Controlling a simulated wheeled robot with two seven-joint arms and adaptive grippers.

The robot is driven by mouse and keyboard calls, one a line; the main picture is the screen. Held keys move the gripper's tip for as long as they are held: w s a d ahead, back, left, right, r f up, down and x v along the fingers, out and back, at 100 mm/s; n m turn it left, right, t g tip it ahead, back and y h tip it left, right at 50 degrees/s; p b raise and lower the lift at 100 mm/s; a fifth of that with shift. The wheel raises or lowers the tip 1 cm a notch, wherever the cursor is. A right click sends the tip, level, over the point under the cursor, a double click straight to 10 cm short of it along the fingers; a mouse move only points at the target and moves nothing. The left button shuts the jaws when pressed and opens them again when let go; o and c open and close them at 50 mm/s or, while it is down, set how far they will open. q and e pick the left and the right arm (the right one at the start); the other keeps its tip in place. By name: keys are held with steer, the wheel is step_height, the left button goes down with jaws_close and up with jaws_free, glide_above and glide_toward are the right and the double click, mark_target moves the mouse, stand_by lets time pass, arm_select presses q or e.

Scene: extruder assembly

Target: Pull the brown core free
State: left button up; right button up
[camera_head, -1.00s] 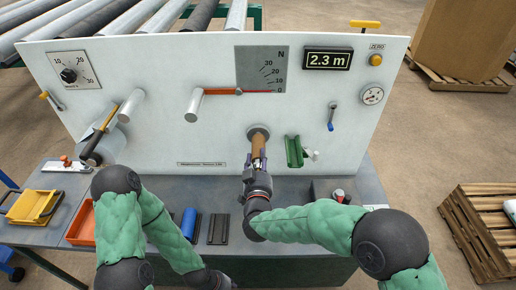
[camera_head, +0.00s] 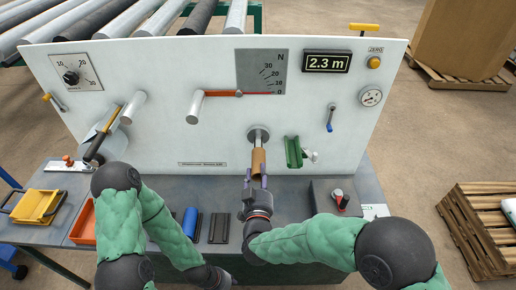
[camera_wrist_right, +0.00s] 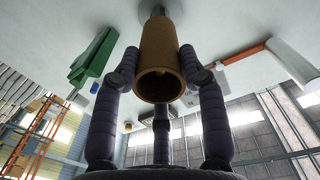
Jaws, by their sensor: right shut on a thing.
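The brown core (camera_head: 258,162) is a hollow tube at the middle of the white panel. It is partly off the grey shaft (camera_head: 258,139), whose bare length shows between the core and the panel. My right gripper (camera_head: 256,180) is shut on the near end of the core. In the right wrist view the core (camera_wrist_right: 161,60) sits between the purple fingers, its open end facing the camera and its far end in line with the shaft. My left gripper (camera_head: 212,278) is low at the front edge of the bench, and its fingers are not clear.
A green holder (camera_head: 294,152) is on the panel just right of the core. A blue roll (camera_head: 190,222), an orange bin (camera_head: 84,225) and a yellow tray (camera_head: 36,207) lie to the left.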

steer(key=s+p, duration=0.5)
steer(key=s, duration=1.1)
steer(key=shift+s+p, duration=0.15)
steer(key=shift+p, duration=0.2)
stand_by(1.0)
